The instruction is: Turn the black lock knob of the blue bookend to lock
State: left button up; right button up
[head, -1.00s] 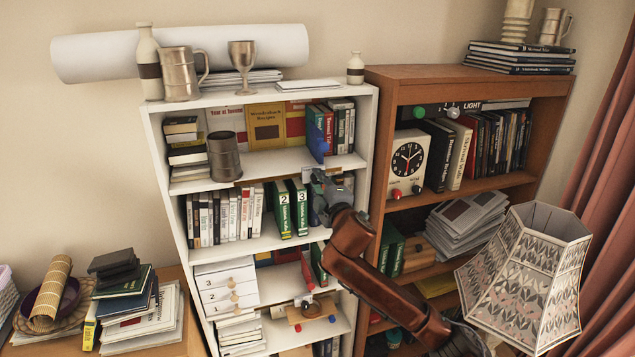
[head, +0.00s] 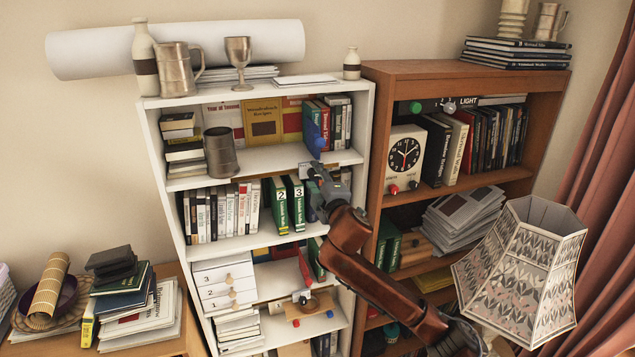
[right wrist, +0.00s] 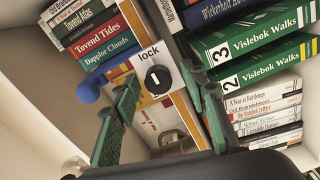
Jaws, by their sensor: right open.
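The blue bookend (head: 314,138) stands on the white bookcase's upper shelf, against the left side of upright books. In the right wrist view its rounded blue part (right wrist: 92,87) shows left of a white plate marked "lock" (right wrist: 148,53). The black lock knob (right wrist: 158,79) sits on that plate below the word and has a white mark on its face. My right gripper (head: 317,172) is at the edge of this shelf, below the bookend. In the right wrist view its open fingers (right wrist: 162,84) stand either side of the knob, with gaps visible. The left gripper is not in view.
Green binders (head: 287,204) stand on the shelf below, close to my right gripper. A metal tumbler (head: 221,152) stands left along the upper shelf. The brown bookcase (head: 376,150) is close on the right. A lampshade (head: 520,265) stands front right.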

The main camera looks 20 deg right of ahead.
jog(key=s, duration=1.2)
jog(key=shift+d, duration=0.25)
jog(key=shift+d+f, duration=0.1)
